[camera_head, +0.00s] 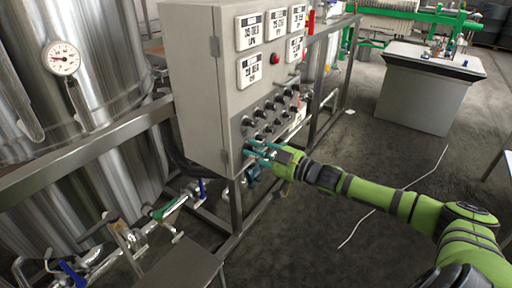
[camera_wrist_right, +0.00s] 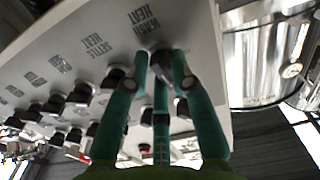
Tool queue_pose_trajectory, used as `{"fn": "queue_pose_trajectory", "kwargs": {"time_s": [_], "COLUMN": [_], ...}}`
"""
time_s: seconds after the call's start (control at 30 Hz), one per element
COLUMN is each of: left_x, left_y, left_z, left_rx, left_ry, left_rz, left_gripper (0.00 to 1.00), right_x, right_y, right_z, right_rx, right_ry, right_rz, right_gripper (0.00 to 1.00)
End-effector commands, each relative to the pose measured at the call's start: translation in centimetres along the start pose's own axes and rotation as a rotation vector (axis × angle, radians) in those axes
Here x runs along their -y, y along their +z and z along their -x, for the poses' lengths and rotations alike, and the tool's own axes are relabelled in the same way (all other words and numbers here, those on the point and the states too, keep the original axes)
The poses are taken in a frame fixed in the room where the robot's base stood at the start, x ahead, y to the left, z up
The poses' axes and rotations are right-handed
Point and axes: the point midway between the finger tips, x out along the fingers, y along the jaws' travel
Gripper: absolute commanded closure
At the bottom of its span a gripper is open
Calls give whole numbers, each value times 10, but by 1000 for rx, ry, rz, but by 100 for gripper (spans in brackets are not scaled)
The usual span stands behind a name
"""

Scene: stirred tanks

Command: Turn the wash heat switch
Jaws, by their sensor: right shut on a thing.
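The grey control cabinet (camera_head: 200,98) stands left of centre in the head view, with rows of black knob switches on its front. My right gripper (camera_head: 257,148) is at the lower left corner of the knob field, reached by the green arm from the right. In the right wrist view the teal fingers of my right gripper (camera_wrist_right: 163,62) are shut around a dark knob, the wash heat switch (camera_wrist_right: 161,54), under the label WASH HEAT (camera_wrist_right: 137,20). The fingers hide much of the knob. My left gripper is not in view.
Other knobs (camera_wrist_right: 81,92) sit close beside the gripper, one labelled SETTLE HEAT. Digital displays (camera_head: 250,68) and a red button (camera_head: 275,59) are above. A steel tank (camera_head: 85,60) and pipes stand left.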

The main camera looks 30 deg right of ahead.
Motion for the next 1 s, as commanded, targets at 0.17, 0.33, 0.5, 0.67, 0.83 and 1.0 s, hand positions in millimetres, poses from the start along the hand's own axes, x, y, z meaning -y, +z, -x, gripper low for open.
{"fn": "queue_pose_trajectory", "kwargs": {"time_s": [0.17,0.33,0.5,0.67,0.83,1.0], "left_x": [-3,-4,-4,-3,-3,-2], "left_y": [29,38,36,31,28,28], "left_z": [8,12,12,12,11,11], "left_rx": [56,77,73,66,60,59], "left_ry": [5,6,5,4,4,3], "left_rz": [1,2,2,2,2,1], "left_gripper": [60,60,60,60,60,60], "right_x": [-5,-5,-6,-6,-6,-6], "right_y": [-4,-5,-5,-5,-6,-6], "right_z": [0,0,0,0,0,0], "right_rx": [-2,-3,-4,-4,-4,-4], "right_ry": [9,10,10,11,11,10], "right_rz": [106,174,207,215,214,213], "right_gripper": [100,100,100,100,100,59]}}
